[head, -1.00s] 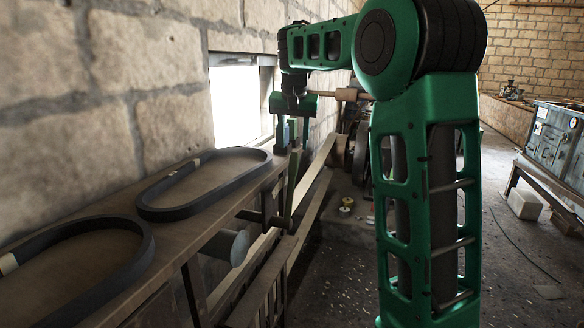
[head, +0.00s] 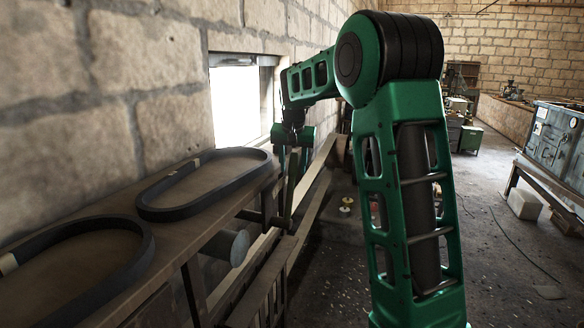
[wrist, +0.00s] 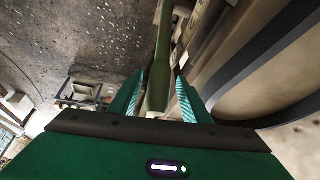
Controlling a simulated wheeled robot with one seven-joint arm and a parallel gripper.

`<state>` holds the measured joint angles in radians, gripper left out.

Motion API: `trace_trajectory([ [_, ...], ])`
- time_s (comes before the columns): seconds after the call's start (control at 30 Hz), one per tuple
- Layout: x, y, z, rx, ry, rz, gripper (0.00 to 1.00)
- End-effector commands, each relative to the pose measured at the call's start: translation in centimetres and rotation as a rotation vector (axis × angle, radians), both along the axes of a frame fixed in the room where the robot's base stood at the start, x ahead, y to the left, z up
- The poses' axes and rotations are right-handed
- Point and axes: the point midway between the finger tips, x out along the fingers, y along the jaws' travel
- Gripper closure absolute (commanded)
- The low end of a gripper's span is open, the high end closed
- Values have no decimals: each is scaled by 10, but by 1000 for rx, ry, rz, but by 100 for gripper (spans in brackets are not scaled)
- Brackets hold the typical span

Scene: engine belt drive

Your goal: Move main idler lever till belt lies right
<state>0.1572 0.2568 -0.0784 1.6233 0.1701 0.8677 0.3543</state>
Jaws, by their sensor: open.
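The idler lever (head: 290,185) is a dark green upright bar beside the bench's right edge. It also shows in the wrist view (wrist: 160,75), running between my two fingers. My gripper (head: 293,150) is down at the lever's upper end. In the wrist view my gripper (wrist: 158,84) is open, with one finger on each side of the lever and a gap showing at each. One black looped belt (head: 190,213) lies on the bench in the middle. Another black belt (head: 138,262) lies nearer, cut by the picture's edge. Each has a small pale mark.
The bench (head: 170,262) runs along the stone wall (head: 110,80) below a bright window. A grey cylinder (head: 238,247) sticks out of its front. Wooden rails (head: 312,205) run beside it. The floor (head: 500,240) to the right is mostly open, with a pale block (head: 524,204).

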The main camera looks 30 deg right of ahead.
Motion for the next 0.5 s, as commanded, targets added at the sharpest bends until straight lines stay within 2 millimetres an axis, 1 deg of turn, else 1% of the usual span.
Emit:
trace_trajectory([
  [0.17,0,0,0,0,0,0,57],
  [0.27,0,0,0,0,0,0,78],
  [0.3,0,0,0,0,0,0,88],
  [0.33,0,0,0,0,0,1,95],
  [0.37,0,0,0,0,0,1,100],
  [0.5,0,2,1,-2,-2,2,100],
])
